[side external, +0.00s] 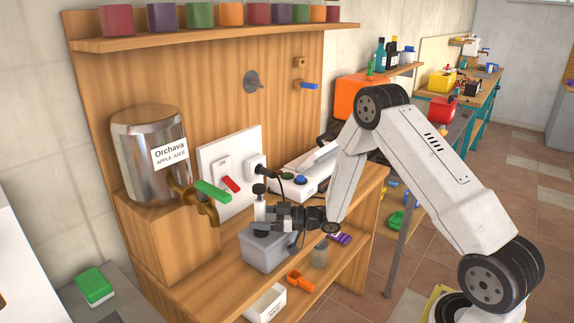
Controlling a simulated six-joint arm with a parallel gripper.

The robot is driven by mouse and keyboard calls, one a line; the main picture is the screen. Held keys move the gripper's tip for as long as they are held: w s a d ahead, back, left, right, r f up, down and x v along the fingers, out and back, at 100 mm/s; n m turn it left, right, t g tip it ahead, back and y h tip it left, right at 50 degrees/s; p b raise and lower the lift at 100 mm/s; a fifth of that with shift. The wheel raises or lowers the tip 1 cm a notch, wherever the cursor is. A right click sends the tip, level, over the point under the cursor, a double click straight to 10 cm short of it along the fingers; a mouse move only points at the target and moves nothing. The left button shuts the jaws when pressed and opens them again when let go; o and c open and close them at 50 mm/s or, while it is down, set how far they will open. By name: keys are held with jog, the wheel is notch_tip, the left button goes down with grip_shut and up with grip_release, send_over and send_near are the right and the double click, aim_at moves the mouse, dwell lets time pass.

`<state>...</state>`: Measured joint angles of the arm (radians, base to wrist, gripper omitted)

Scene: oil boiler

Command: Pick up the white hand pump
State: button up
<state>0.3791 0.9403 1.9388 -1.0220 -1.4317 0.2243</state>
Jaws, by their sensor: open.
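The white hand pump (260,211) appears as a slim white upright body with a black knob on top, just above the grey box (264,252) on the wooden bench. My gripper (256,223) reaches in from the right, low over the box, with its dark fingers at the pump's lower part. The jaws are open. I cannot tell whether the fingers touch the pump. The gripper and box hide the pump's lower end.
A metal juice dispenser (150,158) with a green-handled tap (212,191) stands left. A white panel (228,160) with a red switch is behind. A white device (300,178) stands right of it. An orange item (300,281) and white container (266,302) lie below.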

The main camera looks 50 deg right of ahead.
dwell(0.4)
grip_shut()
jog(key=shift+r, duration=0.1)
jog(key=shift+r, duration=0.7)
jog(key=s+r, duration=1.1)
jog(key=s, duration=0.3)
jog(key=shift+a+r, duration=0.2)
jog(key=shift+a, duration=0.25)
